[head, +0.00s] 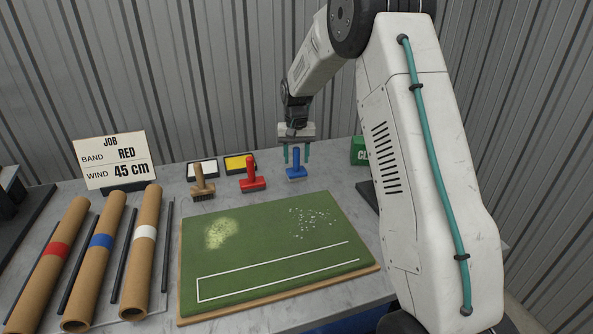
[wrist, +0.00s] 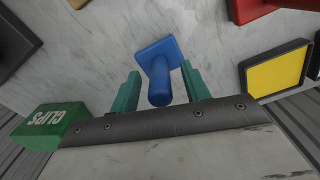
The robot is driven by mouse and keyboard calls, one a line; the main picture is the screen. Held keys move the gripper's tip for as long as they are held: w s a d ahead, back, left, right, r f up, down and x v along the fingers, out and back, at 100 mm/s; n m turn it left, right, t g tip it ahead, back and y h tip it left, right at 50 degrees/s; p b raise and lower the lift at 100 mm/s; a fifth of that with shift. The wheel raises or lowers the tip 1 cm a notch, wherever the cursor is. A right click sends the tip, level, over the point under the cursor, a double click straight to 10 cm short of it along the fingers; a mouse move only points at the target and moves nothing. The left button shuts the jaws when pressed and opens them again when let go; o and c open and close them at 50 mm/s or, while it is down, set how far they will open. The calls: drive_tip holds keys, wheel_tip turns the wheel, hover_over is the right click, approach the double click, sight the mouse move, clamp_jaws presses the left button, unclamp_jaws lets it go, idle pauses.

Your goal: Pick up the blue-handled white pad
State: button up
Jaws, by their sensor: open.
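The blue-handled pad (head: 296,171) stands upright on the grey table behind the turf board, with a blue handle and a blue base. No white shows on it; its underside is hidden. My gripper (head: 297,155) is above it, pointing down, with its two teal fingers apart and empty. In the wrist view the blue handle (wrist: 159,92) lies between the open fingers (wrist: 160,72), with a gap on each side. I cannot tell exactly how far down the handle the fingertips reach.
A red-handled tool (head: 251,182) and a brown brush (head: 201,187) stand to the left. White (head: 202,169) and yellow (head: 240,163) trays lie behind them. A green clips box (head: 359,151) is on the right. The turf board (head: 270,262) lies in front; banded rolls (head: 98,262) are at left.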

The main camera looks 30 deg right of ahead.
drive_tip(key=shift+f, duration=0.1)
clamp_jaws()
